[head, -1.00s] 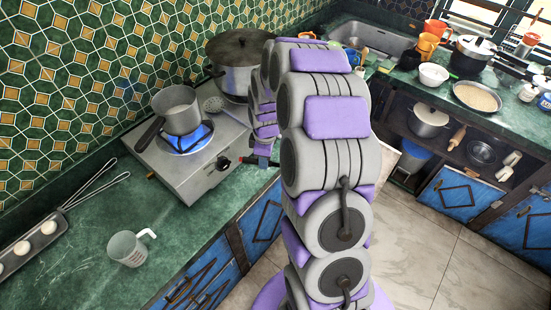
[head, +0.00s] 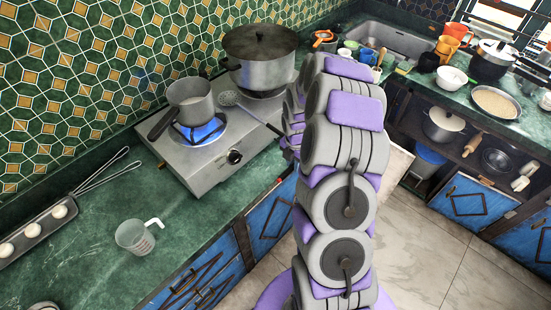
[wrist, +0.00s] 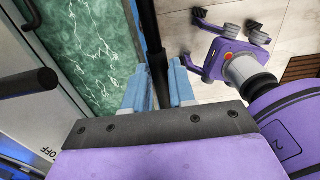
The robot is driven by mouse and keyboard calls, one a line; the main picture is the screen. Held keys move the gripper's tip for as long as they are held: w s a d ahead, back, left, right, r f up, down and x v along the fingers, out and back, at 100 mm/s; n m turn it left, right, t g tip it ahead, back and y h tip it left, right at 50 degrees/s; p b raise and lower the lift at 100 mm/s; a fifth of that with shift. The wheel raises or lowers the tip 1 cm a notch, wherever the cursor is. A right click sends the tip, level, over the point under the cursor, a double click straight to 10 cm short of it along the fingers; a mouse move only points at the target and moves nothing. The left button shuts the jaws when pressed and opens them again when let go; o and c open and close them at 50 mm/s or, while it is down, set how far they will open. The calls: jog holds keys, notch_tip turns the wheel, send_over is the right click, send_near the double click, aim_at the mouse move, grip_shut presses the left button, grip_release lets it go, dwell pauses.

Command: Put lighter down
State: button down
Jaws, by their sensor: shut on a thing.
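In the wrist view my gripper (wrist: 158,92) has light blue fingertips shut on a dark rod-shaped thing, the lighter (wrist: 154,45). The lighter runs up out of the picture between the fingers, over the line between green counter and floor. In the head view my arm hides the gripper. A small red piece (head: 279,180) shows at the counter's front edge beside my arm; I cannot tell whether it belongs to the lighter. The hotplate (head: 190,163) stands on the green counter (head: 95,245), with a blue flame (head: 205,133) lit under a saucepan (head: 190,97).
The counter between cup and hotplate is clear.

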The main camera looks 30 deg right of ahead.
jog(key=b, duration=0.1)
send_over(275, 163)
jog(key=shift+f, duration=0.4)
jog(key=shift+a+f+b, duration=0.1)
jog(key=shift+f+b, duration=0.45)
jog(key=shift+f, duration=1.3)
jog(key=shift+r, duration=0.1)
jog(key=c, duration=0.9)
grip_release()
jog(key=shift+c, duration=0.2)
